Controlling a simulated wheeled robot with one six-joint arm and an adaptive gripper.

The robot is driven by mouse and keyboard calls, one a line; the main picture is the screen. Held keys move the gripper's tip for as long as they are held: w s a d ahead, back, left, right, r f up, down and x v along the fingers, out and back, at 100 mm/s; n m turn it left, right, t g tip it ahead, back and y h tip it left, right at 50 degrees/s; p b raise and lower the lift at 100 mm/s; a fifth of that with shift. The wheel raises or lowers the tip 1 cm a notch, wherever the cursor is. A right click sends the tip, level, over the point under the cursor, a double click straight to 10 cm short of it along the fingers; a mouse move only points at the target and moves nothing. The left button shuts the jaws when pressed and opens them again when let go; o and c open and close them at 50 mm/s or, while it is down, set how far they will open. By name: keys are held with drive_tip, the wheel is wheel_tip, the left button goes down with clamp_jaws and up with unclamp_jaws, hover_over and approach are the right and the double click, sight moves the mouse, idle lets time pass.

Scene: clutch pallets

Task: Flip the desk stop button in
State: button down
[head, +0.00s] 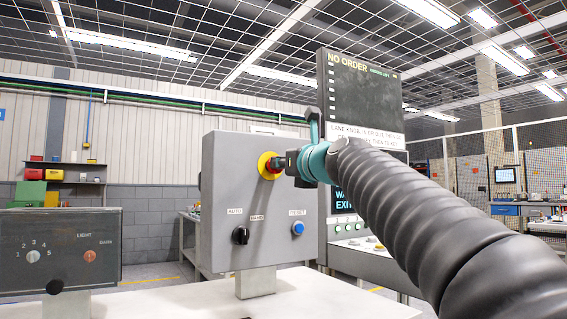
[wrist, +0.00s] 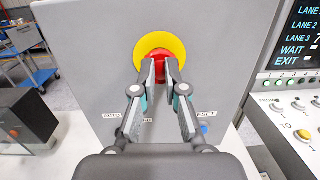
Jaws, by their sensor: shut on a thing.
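The stop button is a red mushroom head on a round yellow plate (head: 267,166), high on the front of a grey box (head: 222,212). In the wrist view the red button (wrist: 159,62) shows between my fingertips, with the yellow plate (wrist: 160,44) behind it. My gripper (head: 284,164) is at the button, its fingers closed around the red head. In the wrist view my gripper (wrist: 160,75) is shut on the button from the front. The fingers hide the sides of the button. I cannot tell whether the button is pressed in or out.
Below the button are a black AUTO/HAND selector (head: 240,235) and a blue RESET button (head: 298,228). A dark box with knobs (head: 62,272) stands at left on the white table (head: 330,298). A console with a screen (head: 362,97) stands behind at right.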

drive_tip(key=b+v, duration=0.2)
drive_tip(key=v, duration=1.2)
drive_tip(key=shift+r, duration=0.15)
drive_tip(key=s+d+f+n+g+h, duration=0.1)
drive_tip(key=s+f+n+g+h, duration=0.1)
drive_tip(key=f+n, duration=0.5)
drive_tip(key=s+d+f+n+g+h, duration=0.1)
drive_tip(key=s+d+f+n, duration=0.1)
drive_tip(key=f, duration=0.8)
drive_tip(key=s+d+f+n+g+h, duration=0.1)
drive_tip(key=s+f+n+g+h, duration=0.15)
drive_tip(key=f+n, duration=0.45)
drive_tip(key=s+d+f+n+g+h, duration=0.1)
drive_tip(key=s+d+f+n, duration=0.2)
drive_tip(key=f, duration=0.6)
drive_tip(key=s+d+f+n+g+h, duration=0.2)
drive_tip(key=s+d+f+n, duration=0.1)
drive_tip(key=s+f+n, duration=0.3)
drive_tip(key=s+d+f+n+g+h, duration=0.1)
drive_tip(key=s+f+n, duration=0.3)
drive_tip(key=f, duration=1)
drive_tip(key=s+d+g, duration=0.1)
drive_tip(key=s, duration=0.2)
drive_tip(key=shift+s+d+n, duration=0.15)
drive_tip(key=shift+d+n, duration=0.15)
drive_tip(key=shift+d, duration=0.1)
drive_tip(key=shift+d+h, duration=0.1)
drive_tip(key=shift+h, duration=0.15)
